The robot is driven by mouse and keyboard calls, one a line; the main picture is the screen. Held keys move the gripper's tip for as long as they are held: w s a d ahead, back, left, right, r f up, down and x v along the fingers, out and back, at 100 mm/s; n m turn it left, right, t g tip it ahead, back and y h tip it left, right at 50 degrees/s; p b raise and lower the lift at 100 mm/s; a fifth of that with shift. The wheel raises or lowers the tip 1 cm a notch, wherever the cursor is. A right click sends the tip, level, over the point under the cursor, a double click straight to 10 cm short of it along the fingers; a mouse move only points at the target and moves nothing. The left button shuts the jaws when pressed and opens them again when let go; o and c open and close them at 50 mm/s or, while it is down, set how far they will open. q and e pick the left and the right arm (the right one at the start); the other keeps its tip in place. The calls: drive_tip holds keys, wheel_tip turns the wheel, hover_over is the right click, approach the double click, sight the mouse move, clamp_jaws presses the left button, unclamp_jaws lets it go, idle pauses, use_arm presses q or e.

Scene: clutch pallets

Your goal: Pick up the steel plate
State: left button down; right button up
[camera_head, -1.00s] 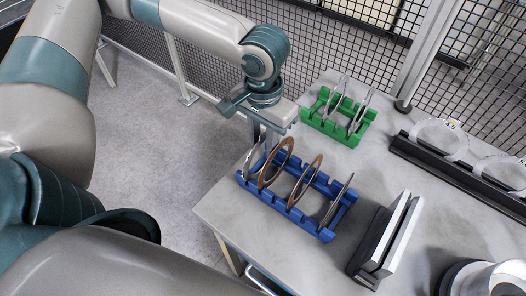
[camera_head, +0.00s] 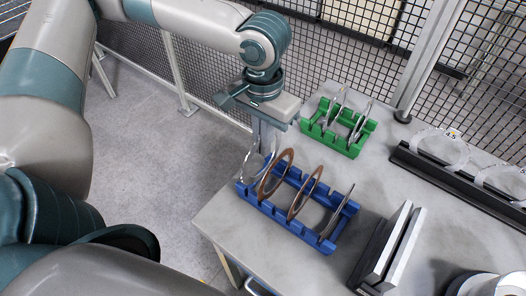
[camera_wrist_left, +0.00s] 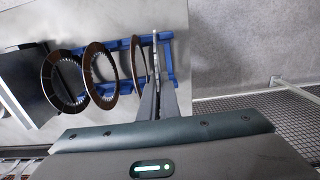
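A thin steel plate (camera_head: 247,167), a ring, stands on edge at the left end of the blue rack (camera_head: 331,245). My left gripper (camera_head: 262,146) points down over that end, with its fingers at the plate. In the left wrist view the fingers (camera_wrist_left: 157,92) are close together around the edge-on steel plate (camera_wrist_left: 156,52). Whether the plate's lower edge is clear of its slot is hard to tell. My right gripper is not in view.
A green rack (camera_head: 345,145) with steel-coloured rings stands behind on the grey table (camera_head: 400,165). A black and light block (camera_head: 388,250) stands right of the blue rack. A black rail (camera_head: 450,175) holds clear rings. Mesh fencing (camera_head: 330,50) runs behind.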

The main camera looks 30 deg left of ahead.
use_arm(q)
wheel_tip(320, 180, up, 6)
drive_tip(key=shift+r+b, duration=0.1)
drive_tip(key=shift+b, duration=0.25)
drive_tip(key=shift+s, duration=0.1)
idle(0.4)
